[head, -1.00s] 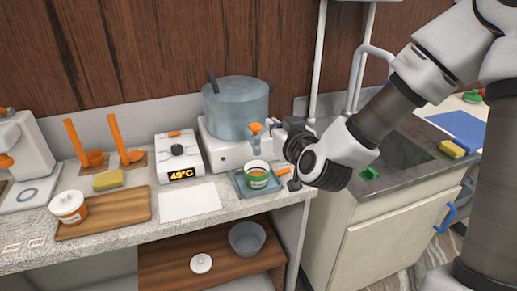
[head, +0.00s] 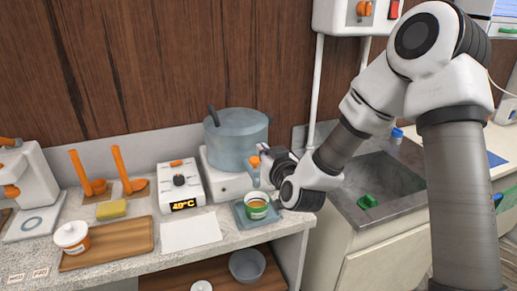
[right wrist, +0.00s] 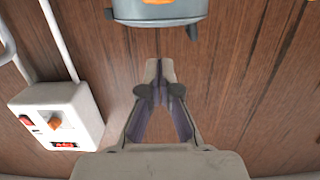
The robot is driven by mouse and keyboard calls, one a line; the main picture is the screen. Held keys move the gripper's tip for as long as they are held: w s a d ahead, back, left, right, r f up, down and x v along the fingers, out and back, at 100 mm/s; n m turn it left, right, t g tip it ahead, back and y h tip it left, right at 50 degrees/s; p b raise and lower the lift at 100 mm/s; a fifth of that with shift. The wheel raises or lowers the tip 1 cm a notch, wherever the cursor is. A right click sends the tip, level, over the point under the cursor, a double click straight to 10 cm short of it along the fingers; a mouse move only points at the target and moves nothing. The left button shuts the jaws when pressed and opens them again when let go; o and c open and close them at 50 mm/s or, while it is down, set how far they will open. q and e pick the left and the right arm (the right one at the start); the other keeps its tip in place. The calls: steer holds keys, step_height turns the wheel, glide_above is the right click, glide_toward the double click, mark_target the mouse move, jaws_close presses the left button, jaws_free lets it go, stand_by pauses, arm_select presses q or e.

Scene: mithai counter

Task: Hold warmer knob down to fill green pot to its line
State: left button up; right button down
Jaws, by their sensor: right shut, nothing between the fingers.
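The warmer (head: 222,185) is a white base with a big grey-blue pot (head: 236,140) on it and an orange tap knob (head: 254,163) at its front. The green pot (head: 257,208), with a white band, stands upright under the tap on a blue-grey tray (head: 240,214). Its fill line and liquid level are too small to read. My right gripper (head: 266,160) is at the tap, just right of the knob; I cannot tell whether it touches. It is shut and empty in the right wrist view (right wrist: 158,72). My left gripper is not in view.
A white thermostat box (head: 181,190) reading 49°C and a white sheet (head: 190,232) lie left of the tray. A sink (head: 370,185) with a green item is at the right. A wall box (head: 357,16) with an orange knob hangs above; the wrist view also shows it (right wrist: 58,115).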

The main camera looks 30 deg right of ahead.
mark_target(258, 158)
steer(key=w+f, duration=0.1)
steer(key=w+f+p, duration=0.1)
steer(key=f, duration=0.1)
steer(key=w+f, duration=0.1)
steer(key=w, duration=0.1)
steer(key=shift+d+f, duration=0.3)
steer(key=shift+d, duration=0.1)
steer(key=shift+s, duration=0.1)
